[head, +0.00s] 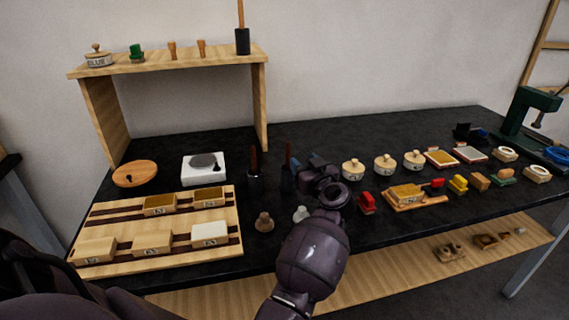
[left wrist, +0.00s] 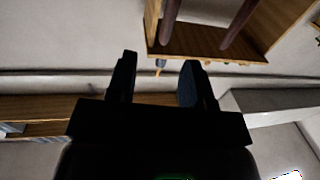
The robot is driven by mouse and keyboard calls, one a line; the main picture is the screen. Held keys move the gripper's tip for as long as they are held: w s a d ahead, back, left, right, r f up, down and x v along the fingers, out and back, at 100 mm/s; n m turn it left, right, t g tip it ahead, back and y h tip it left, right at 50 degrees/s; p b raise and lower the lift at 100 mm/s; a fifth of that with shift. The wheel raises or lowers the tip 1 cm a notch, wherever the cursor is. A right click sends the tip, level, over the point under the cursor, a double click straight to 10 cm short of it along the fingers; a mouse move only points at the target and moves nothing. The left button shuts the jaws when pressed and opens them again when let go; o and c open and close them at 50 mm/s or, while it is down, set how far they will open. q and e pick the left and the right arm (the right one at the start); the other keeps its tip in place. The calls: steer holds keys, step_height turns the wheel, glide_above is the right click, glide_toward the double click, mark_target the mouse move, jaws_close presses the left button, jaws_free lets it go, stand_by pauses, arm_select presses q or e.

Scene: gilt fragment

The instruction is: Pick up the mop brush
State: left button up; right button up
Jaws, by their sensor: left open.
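I cannot tell for sure which item is the mop brush. Two brush-like tools with upright reddish-brown handles, one at the left (head: 254,172) and one at the right (head: 287,172), stand in dark holders on the black table. A taller wooden-handled tool (head: 242,40) with a dark lower part stands on the raised shelf. My left gripper (head: 316,165) is just right of the two table tools, apart from the left one. In the left wrist view its fingers (left wrist: 158,78) are apart with nothing gripped between them. My right gripper is not in view.
A wooden tray (head: 150,223) with labelled blocks lies at the left of the black table (head: 400,140). Round lidded pots (head: 385,165) and small blocks stand to the right. A green press (head: 520,115) is at the far right. A wooden shelf (head: 160,68) rises at the back left.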

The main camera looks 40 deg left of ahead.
mark_target(289, 149)
arm_select(q)
steer(key=x, duration=0.3)
steer(key=b+x, duration=0.1)
steer(key=x, duration=0.2)
steer(key=b+x, duration=0.1)
steer(key=x, duration=0.3)
steer(key=shift+s+a+f, duration=0.2)
steer(key=shift+s+f, duration=0.05)
steer(key=shift+s, duration=0.15)
steer(key=shift+w+a+r+b, duration=0.1)
steer(key=shift+w+a+b, duration=0.15)
steer(key=shift+a+b, duration=0.1)
steer(key=shift+r, duration=0.1)
jaws_close()
steer(key=shift+r, duration=0.1)
